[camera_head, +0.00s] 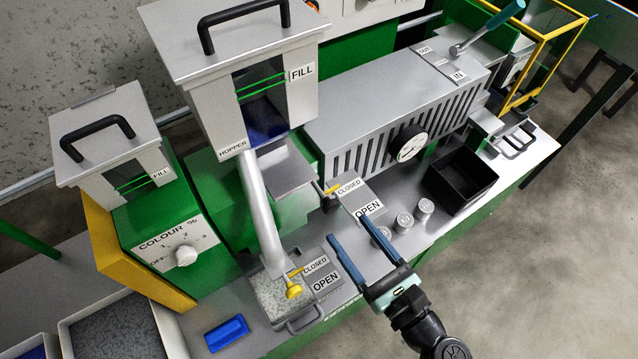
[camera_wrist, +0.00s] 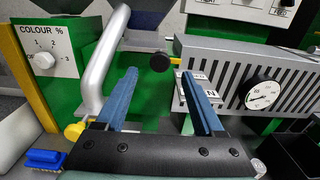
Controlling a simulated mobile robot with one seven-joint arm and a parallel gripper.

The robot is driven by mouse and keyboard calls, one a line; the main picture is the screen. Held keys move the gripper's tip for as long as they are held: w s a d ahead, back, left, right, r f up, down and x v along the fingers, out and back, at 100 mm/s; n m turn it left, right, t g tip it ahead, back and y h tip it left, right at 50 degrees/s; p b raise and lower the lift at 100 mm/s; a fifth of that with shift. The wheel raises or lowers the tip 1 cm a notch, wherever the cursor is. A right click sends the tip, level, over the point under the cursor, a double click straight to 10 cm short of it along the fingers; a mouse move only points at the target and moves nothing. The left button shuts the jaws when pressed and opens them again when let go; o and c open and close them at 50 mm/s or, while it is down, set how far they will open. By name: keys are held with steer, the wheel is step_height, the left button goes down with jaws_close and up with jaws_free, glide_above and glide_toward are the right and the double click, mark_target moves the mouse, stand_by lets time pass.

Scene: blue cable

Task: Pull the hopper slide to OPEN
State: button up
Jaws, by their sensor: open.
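The hopper (camera_head: 222,85) is a grey box with a clear front, a black lid handle and a HOPPER label. Below it a grey slide plate (camera_head: 283,165) sticks out toward a CLOSED/OPEN scale (camera_head: 358,198). The yellow pointer (camera_head: 331,189) there is at the CLOSED end. In the wrist view a round black knob (camera_wrist: 160,62) on a short rod shows ahead, between the fingertips in the picture. My gripper (camera_head: 346,226) has its blue fingers apart and empty, in front of that scale. The fingers also show in the wrist view (camera_wrist: 159,73); I see no contact with the knob.
A slanted grey pipe (camera_head: 260,205) runs down left of my gripper to a granule tray (camera_head: 300,326). A second CLOSED/OPEN scale (camera_head: 319,274) and yellow knob (camera_head: 293,291) are beside it. Metal cups (camera_head: 404,222) and a black bin (camera_head: 461,180) stand at right.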

mark_target(323, 193)
steer(key=x, duration=1)
steer(key=shift+w+p, duration=0.15)
steer(key=shift+p, duration=0.15)
jaws_close()
stand_by(0.9)
